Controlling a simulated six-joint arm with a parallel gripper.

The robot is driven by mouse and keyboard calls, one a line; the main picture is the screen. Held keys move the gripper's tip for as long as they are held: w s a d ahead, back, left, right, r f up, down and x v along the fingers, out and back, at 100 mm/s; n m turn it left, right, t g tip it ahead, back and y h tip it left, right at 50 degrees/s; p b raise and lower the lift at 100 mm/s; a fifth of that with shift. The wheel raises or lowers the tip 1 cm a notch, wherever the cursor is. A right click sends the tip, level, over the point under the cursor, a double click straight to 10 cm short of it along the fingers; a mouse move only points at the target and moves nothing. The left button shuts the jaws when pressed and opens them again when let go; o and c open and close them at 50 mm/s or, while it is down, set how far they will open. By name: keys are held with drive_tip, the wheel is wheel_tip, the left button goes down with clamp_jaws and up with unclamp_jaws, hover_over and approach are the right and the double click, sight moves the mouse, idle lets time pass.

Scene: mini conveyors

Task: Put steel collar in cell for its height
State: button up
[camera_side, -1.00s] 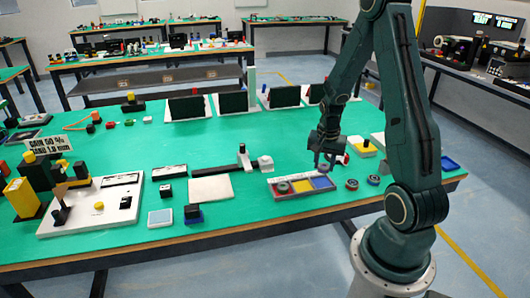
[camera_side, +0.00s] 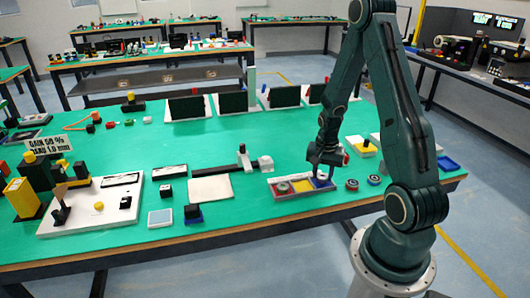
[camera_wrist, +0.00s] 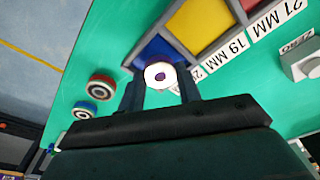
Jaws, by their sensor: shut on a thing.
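My gripper (camera_wrist: 162,88) is shut on a pale steel collar (camera_wrist: 160,75) with a dark bore, seen end-on in the wrist view. The collar is at the blue cell (camera_wrist: 152,48) of the sorting tray; whether it touches the cell floor cannot be told. In the side view my gripper (camera_side: 322,180) is low over the right end of the tray (camera_side: 304,192) and hides most of the blue cell. The yellow cell (camera_side: 302,186) looks empty. A dark ring (camera_side: 283,188) lies in the red cell at the left. Cell labels read 21 MM and 19 MM; the third is partly hidden.
Two more ringed parts, one red-marked (camera_wrist: 100,87) and one blue-marked (camera_wrist: 83,112), lie on the green table beside the tray. A grey-white gauge block (camera_wrist: 302,60) stands beyond the labels. A white plate (camera_side: 210,189) lies left of the tray.

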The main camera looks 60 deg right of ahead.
sight(322, 179)
drive_tip(key=shift+f, duration=0.45)
drive_tip(key=o, duration=1)
drive_tip(key=shift+o, duration=0.2)
drive_tip(key=shift+r, duration=0.15)
drive_tip(key=shift+o, duration=0.2)
drive_tip(key=shift+r, duration=0.8)
wheel_tip(322, 179, up, 11)
drive_tip(key=a, duration=0.1)
drive_tip(key=shift+a+r, duration=0.15)
drive_tip(key=shift+a, duration=0.05)
drive_tip(key=shift+s, duration=0.1)
